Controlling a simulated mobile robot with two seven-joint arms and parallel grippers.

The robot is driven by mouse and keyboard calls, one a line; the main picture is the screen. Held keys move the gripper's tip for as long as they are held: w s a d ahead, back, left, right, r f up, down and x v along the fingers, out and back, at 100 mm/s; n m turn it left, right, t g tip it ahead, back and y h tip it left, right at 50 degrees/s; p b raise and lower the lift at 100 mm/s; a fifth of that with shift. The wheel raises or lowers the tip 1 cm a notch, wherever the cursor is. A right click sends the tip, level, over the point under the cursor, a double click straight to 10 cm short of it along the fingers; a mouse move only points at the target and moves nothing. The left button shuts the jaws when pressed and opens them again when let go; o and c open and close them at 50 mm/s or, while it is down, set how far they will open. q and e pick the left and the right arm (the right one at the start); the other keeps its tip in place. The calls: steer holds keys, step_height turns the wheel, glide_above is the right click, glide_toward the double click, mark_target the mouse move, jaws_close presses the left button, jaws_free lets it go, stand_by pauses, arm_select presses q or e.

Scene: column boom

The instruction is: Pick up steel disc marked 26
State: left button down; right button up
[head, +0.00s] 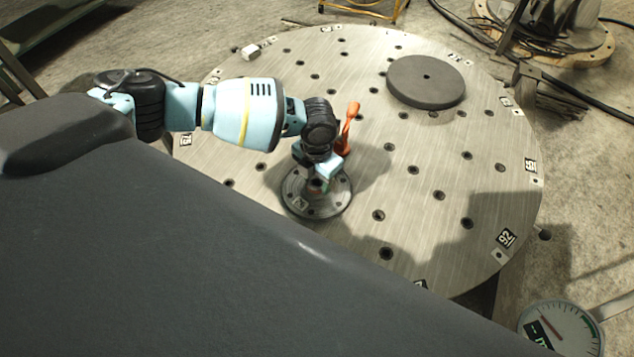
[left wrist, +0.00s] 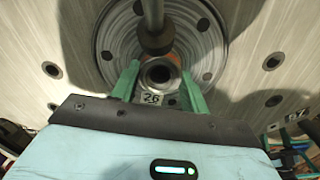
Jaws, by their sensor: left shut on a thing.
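The steel disc marked 26 (head: 335,204) is a round grey flange with bolt holes and a raised hub in its middle. It lies flat at the left-centre of the round perforated table (head: 440,225); I cannot tell whether it is clear of the surface. In the left wrist view the disc (left wrist: 217,45) fills the top middle, with its "26" label below the hub. My left gripper (head: 318,182) is over the disc's centre. Its green fingers (left wrist: 160,75) are shut on the hub, one on each side. My right gripper is out of view.
A thick dark disc (head: 426,82) lies at the table's back right. An orange twisted object (head: 349,127) stands close behind my left wrist. A dial gauge (head: 560,330) is at the bottom right. The table's right part is clear.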

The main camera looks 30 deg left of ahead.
arm_select(q)
steer(key=shift+w+r, duration=0.1)
steer(key=shift+r, duration=0.15)
steer(key=shift+r, duration=1.35)
steer(key=s+d, duration=0.2)
steer(key=s, duration=0.2)
steer(key=s+d+r, duration=0.1)
steer(key=s+d, duration=0.2)
steer(key=s, duration=0.1)
steer(key=s+d+r, duration=0.1)
steer(key=s+d, duration=0.2)
steer(key=s, duration=0.1)
steer(key=shift+s+d, duration=0.45)
steer(key=shift+s, duration=0.35)
